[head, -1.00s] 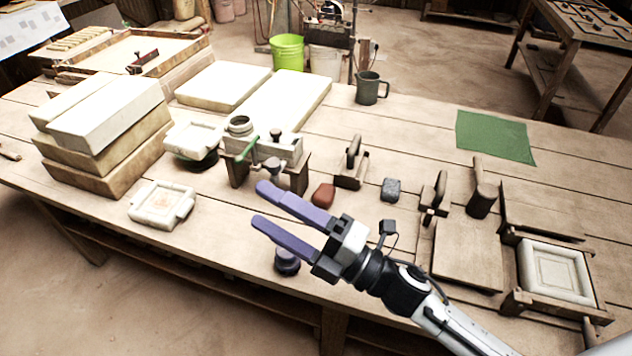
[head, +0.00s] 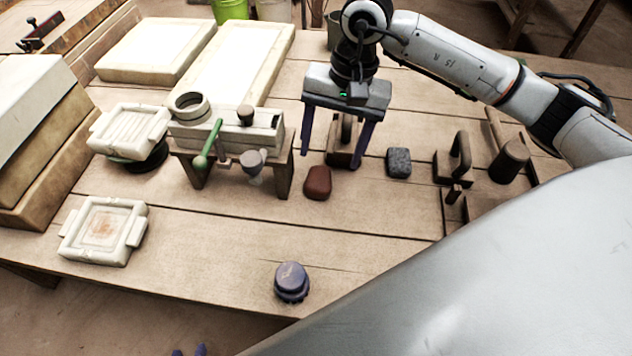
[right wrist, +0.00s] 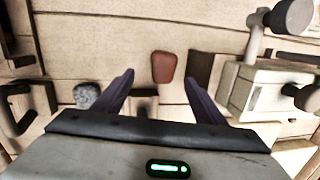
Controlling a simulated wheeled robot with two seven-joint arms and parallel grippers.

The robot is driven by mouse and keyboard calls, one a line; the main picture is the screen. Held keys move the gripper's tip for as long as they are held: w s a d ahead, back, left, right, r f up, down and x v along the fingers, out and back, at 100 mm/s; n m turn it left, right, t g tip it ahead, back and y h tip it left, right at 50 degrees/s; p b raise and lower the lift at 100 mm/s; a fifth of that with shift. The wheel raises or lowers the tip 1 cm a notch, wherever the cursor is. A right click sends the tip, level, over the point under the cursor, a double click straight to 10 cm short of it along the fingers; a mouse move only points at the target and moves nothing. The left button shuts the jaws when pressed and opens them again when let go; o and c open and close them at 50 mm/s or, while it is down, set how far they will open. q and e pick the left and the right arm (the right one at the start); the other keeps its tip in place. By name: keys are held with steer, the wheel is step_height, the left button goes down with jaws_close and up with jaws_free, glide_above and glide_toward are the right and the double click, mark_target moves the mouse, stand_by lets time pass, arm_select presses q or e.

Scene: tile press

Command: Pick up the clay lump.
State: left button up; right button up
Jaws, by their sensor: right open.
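Of my left gripper (head: 188,351) only two purple fingertips show at the bottom edge of the head view; the rest is cut off.
The white press (head: 225,130) with a green-knobbed handle stands left of the lump. A grey speckled block (head: 398,162) lies to its right. A wooden handled tool (head: 344,150) stands behind the right fingers. A dark blue knob-shaped object (head: 291,282) stands near the front edge.

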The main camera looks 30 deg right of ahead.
mark_target(320, 176)
steer(key=f, duration=0.2)
steer(key=a+f, duration=0.1)
steer(key=f, duration=0.4)
steer(key=shift+w+a+f+p, duration=0.3)
steer(key=shift+a+f, duration=0.05)
steer(key=shift+a, duration=0.05)
steer(key=c, duration=1.3)
steer(key=shift+r, duration=0.15)
